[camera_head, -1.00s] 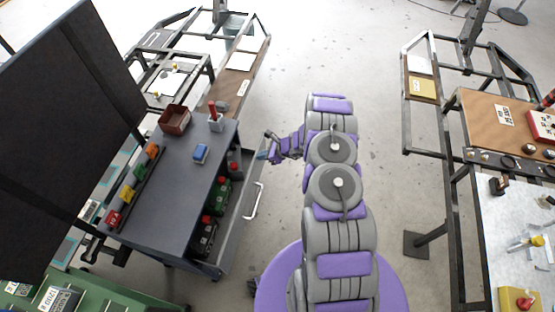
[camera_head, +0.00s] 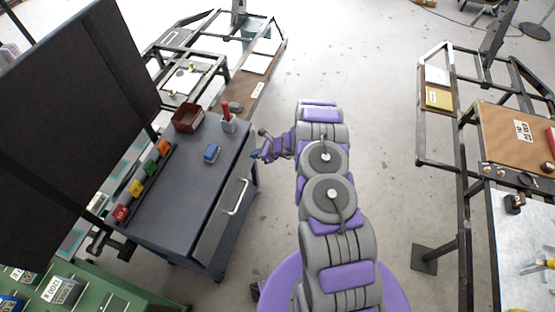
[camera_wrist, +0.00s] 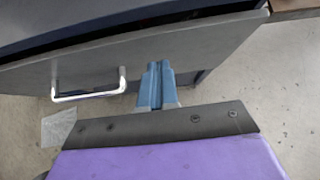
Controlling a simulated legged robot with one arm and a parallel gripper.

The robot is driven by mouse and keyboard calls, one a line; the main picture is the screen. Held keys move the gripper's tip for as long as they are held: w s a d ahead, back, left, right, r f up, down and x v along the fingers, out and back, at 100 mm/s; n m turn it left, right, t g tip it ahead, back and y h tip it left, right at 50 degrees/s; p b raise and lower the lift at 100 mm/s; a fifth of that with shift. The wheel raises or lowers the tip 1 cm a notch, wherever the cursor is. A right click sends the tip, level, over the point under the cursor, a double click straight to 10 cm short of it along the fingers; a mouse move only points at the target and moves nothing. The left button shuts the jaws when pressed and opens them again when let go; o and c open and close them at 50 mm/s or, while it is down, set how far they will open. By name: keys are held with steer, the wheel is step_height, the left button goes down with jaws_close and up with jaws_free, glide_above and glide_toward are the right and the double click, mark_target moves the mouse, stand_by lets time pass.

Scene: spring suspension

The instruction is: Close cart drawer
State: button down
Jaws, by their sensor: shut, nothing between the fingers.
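The dark grey cart (camera_head: 180,205) stands at the left in the head view. Its drawer front (camera_head: 222,217), with a pale bar handle (camera_head: 236,197), sits close to the cart body; the drawer's inside is hidden. My gripper (camera_head: 256,155) is at the far end of the drawer front. In the wrist view my gripper's blue fingers (camera_wrist: 157,70) are shut and empty, against or just short of the drawer front (camera_wrist: 200,45), right of the handle (camera_wrist: 88,95). A narrow dark gap shows above the front's top edge there.
On the cart top are a brown bin (camera_head: 187,118), a blue block (camera_head: 211,153), a cup with a red item (camera_head: 228,121) and a row of coloured blocks (camera_head: 144,175). Metal frame benches stand behind and at right. Floor right of my arm is clear.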

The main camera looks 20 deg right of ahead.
steer(key=s+d+f+p+v, duration=0.1)
steer(key=f+p+v, duration=0.1)
steer(key=v, duration=1)
steer(key=b, duration=0.3)
glide_toward(241, 159)
step_height(241, 159, down, 4)
steer(key=shift+w+a+f+b, duration=0.2)
steer(key=shift+w+a+b, duration=0.2)
steer(key=shift+w+a, duration=1.05)
steer(key=shift+a, duration=0.2)
